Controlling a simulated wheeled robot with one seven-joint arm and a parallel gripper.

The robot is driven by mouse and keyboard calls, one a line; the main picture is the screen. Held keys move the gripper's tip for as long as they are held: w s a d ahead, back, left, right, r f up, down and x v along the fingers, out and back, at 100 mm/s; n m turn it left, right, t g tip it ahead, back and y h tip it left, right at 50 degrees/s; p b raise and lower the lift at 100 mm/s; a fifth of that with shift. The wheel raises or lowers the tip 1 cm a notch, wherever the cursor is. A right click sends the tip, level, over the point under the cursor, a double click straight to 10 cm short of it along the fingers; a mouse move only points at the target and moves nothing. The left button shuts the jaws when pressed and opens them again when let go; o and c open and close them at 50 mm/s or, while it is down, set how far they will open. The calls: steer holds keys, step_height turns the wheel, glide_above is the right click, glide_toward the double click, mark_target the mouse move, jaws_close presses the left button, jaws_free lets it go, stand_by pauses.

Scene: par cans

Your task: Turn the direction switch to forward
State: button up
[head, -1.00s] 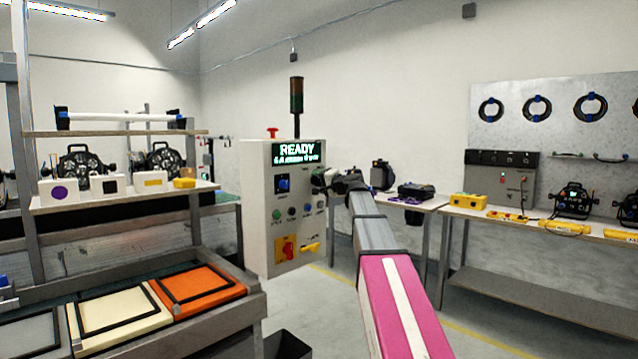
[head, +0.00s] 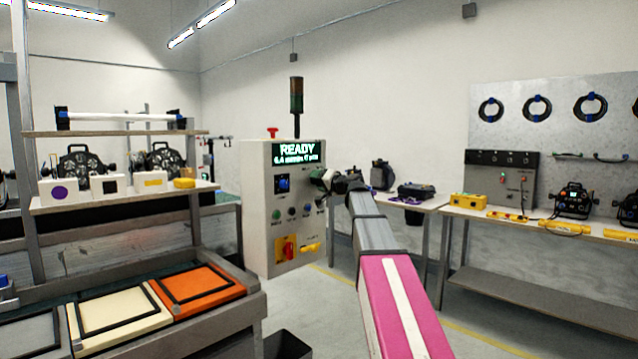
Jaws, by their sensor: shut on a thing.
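The control cabinet (head: 256,215) is light grey, with a lit screen (head: 298,153) reading READY. A blue rotary knob (head: 283,184) shows on the left of its face. My gripper (head: 319,178) is at the upper right of that face, below the screen, shut on a small control there. I take this to be the direction switch; the jaws hide it, so its setting and label cannot be read. My arm reaches in from the lower right.
Below are several round buttons (head: 291,213), a red switch on a yellow plate (head: 286,249) and a yellow handle (head: 310,248). A red mushroom button (head: 272,132) and a dark beacon (head: 297,95) top the cabinet. A bench with coloured panels (head: 200,287) stands left.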

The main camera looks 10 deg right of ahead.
steer(key=shift+s, duration=0.1)
steer(key=o, duration=0.9)
steer(key=v, duration=1)
steer(key=shift+s+d, duration=0.2)
steer(key=shift+s, duration=0.1)
